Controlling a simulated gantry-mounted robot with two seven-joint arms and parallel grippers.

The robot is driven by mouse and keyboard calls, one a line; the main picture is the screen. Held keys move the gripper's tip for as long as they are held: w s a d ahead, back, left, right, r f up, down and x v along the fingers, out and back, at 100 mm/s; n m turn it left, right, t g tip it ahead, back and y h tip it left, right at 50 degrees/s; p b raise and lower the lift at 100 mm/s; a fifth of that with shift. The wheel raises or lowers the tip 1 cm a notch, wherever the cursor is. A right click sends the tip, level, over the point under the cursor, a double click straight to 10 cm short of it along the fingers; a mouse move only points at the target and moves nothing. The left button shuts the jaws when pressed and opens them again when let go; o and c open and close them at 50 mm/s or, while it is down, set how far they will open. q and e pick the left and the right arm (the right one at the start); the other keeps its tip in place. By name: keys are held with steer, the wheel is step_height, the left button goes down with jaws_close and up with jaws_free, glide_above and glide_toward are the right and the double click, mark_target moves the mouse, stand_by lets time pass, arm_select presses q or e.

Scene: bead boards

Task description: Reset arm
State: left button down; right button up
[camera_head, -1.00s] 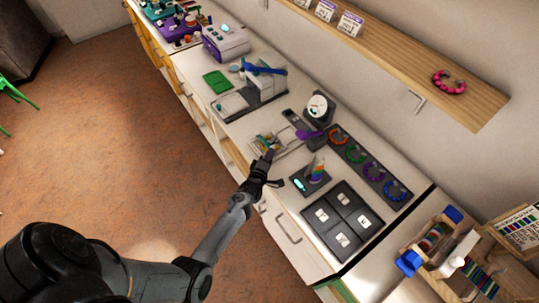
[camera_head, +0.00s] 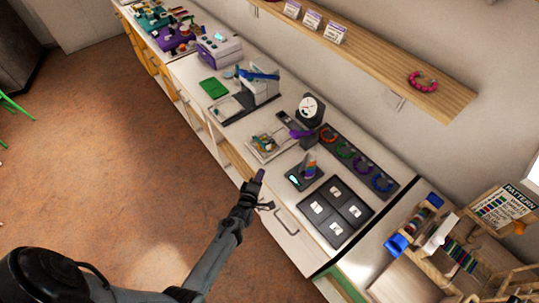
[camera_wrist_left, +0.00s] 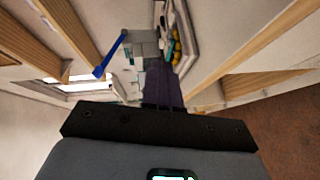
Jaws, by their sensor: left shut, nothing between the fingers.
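My left gripper (camera_head: 261,173) is at the front edge of the counter (camera_head: 236,157) in the head view, in front of the drawer fronts. Its fingers are closed together with nothing between them. In the left wrist view the shut dark fingers (camera_wrist_left: 162,86) point toward the counter. The arm reaches in from the lower left. My right gripper is in neither view.
Beyond the gripper are a small tray of pieces (camera_head: 254,151), a dial scale (camera_head: 311,108), a rainbow piece on a stand (camera_head: 309,166), a dark board of coloured rings (camera_head: 349,143) and a four-panel dark tray (camera_head: 336,209). Open floor (camera_head: 130,150) lies left.

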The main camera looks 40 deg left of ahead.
arm_select(q)
steer(key=s+a+f+m+h, duration=0.1)
steer(key=s+f+m, duration=0.15)
steer(key=s, duration=0.55)
steer(key=s+d+r+m+g+h, duration=0.3)
steer(key=s+d+r+m+g, duration=0.1)
steer(key=s+d+r+m, duration=0.3)
steer(key=s+d+r+m+g+h, duration=0.2)
steer(key=s+d+r+m+g, duration=0.15)
steer(key=d+r+m, duration=0.45)
steer(key=s+r+m+g, duration=0.4)
steer(key=s, duration=0.4)
step_height(320, 180, up, 14)
steer(key=p, duration=1.4)
